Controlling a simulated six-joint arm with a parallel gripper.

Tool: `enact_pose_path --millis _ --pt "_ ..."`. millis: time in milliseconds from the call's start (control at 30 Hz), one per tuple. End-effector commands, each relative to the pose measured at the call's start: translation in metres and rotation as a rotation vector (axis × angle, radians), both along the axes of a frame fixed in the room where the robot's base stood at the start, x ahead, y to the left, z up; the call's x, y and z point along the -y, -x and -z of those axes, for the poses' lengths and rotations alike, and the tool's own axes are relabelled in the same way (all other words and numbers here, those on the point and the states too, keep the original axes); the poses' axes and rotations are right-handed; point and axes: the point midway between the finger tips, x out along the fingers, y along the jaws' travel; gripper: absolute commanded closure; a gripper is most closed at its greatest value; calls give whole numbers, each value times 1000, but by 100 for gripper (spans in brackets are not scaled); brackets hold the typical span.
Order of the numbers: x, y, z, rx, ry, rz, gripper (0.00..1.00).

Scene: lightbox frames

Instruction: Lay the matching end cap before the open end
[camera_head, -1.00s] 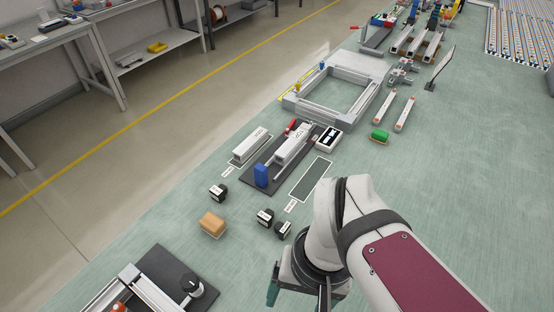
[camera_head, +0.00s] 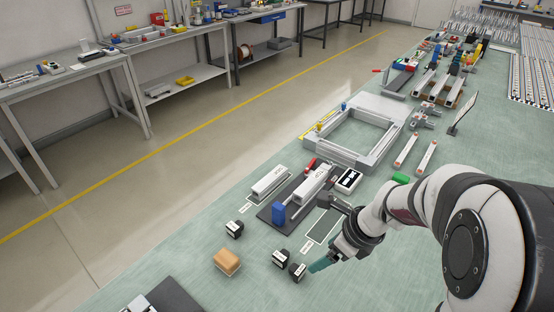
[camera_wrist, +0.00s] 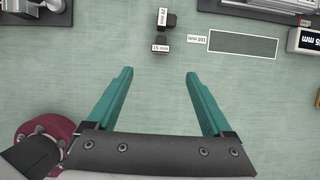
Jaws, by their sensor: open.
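Three black end caps with white labels stand on the green bench in the head view: one at the left (camera_head: 235,229), one in the middle (camera_head: 281,258) and one nearest my gripper (camera_head: 297,272). In the wrist view, a cap whose label seems to read 15 mm (camera_wrist: 161,45) lies just beyond my fingertips, with another cap (camera_wrist: 167,20) behind it. My gripper (camera_wrist: 160,73) is open and empty, its teal fingers (camera_head: 320,264) beside the nearest cap. A white profile (camera_head: 312,184) lies in a dark fixture with a blue block (camera_head: 278,214) at its near end. Its end opening is unclear.
A second white profile (camera_head: 268,182) lies left of the fixture. An outlined dark rectangle (camera_head: 325,227) and a small display (camera_head: 348,180) lie to its right. A tan block (camera_head: 227,261) sits left of the caps. A grey frame (camera_head: 350,137) stands farther back.

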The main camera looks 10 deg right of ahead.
Motion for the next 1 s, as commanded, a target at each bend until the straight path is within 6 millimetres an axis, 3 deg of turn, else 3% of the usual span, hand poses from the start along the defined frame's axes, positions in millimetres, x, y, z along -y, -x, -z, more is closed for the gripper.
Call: enact_pose_path --millis 200,600,900,1000 --pt "-19 -14 59 -9 -1 -8 15" --pt "-36 -38 121 -6 1 -11 15" --pt "-38 -41 132 -2 2 -11 15" --pt "-38 -41 131 -2 2 -11 31"
